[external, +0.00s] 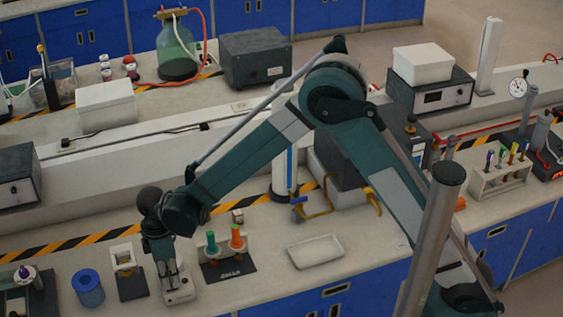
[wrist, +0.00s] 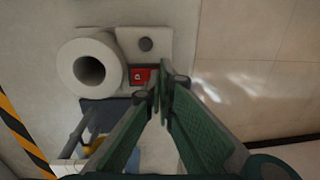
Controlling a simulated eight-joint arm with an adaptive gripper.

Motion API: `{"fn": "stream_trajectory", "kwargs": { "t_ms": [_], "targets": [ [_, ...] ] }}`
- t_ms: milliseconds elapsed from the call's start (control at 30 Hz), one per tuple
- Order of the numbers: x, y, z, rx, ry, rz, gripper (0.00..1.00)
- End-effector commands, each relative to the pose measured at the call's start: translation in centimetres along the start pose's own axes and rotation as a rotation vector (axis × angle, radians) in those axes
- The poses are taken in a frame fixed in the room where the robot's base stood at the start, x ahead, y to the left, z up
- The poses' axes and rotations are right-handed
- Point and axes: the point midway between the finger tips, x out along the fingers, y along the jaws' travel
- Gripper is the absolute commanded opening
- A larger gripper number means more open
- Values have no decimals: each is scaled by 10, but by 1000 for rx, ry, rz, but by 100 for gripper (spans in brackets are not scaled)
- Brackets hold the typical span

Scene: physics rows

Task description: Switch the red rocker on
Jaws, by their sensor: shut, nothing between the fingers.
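In the external view my gripper (external: 170,272) points down over a small pale device (external: 179,290) at the bench's front. The rocker cannot be made out there.
A white cylinder (wrist: 88,68) with a dark hole stands beside the rocker in the wrist view. In the external view, a blue cylinder (external: 88,289) stands left of my gripper. A dark stand with green and orange pieces (external: 229,270) and a white tray (external: 316,252) are right.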

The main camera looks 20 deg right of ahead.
Motion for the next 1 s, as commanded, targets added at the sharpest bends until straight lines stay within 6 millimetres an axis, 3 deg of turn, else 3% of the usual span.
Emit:
{"fn": "stream_trajectory", "kwargs": {
  "t_ms": [100,1000],
  "targets": [
    [9,-3,0,-3,0,51,0],
    [-2,13,0,0,-1,45,0]
  ]
}}
